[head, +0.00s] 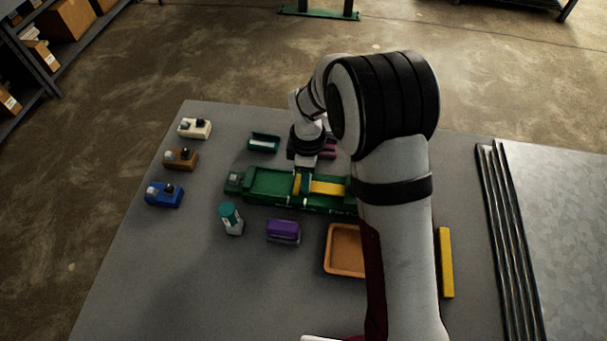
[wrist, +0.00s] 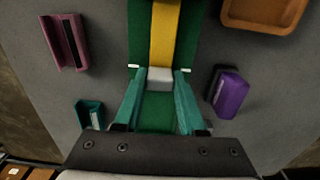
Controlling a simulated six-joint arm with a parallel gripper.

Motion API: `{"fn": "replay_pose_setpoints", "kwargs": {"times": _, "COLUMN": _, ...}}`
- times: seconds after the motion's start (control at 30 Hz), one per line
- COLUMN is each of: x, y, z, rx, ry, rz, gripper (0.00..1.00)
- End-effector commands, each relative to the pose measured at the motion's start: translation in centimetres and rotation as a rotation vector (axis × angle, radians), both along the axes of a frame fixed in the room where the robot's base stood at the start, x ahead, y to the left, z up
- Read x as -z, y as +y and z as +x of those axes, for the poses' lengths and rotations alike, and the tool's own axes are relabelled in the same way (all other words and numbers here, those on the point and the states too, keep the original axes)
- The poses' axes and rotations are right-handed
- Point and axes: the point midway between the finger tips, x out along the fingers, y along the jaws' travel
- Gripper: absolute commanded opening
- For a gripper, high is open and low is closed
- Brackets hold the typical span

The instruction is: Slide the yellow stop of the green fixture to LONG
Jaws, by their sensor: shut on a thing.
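The green fixture (head: 262,184) lies lengthwise across the middle of the table. A yellow strip (head: 328,188) runs along its right part and also shows in the wrist view (wrist: 164,35). My gripper (wrist: 161,78) points down over the fixture, its teal fingers on either side of a pale grey block at the near end of the yellow strip. This block appears to be the grip of the yellow stop (wrist: 160,78). In the head view a small yellow piece (head: 297,184) shows beside my fingers. My arm hides the fixture's right end. No LONG marking is readable.
Several small blocks stand at the left. A yellow bar (head: 446,262) lies right.

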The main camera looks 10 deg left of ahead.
Motion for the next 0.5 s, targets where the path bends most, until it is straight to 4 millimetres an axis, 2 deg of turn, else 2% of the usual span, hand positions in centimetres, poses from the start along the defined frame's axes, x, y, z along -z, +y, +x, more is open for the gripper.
{"fn": "replay_pose_setpoints", "kwargs": {"times": 0.2, "x": -0.1, "y": -3.3, "z": 0.1, "rx": 0.003, "ry": -0.002, "rz": 0.001, "gripper": 0.00}}
{"fn": "replay_pose_setpoints", "kwargs": {"times": 0.47, "x": 0.0, "y": -3.7, "z": 0.1, "rx": 0.001, "ry": -0.002, "rz": -0.001, "gripper": 0.00}}
{"fn": "replay_pose_setpoints", "kwargs": {"times": 0.5, "x": 0.0, "y": -3.7, "z": 0.1, "rx": 0.001, "ry": -0.002, "rz": -0.001, "gripper": 0.45}}
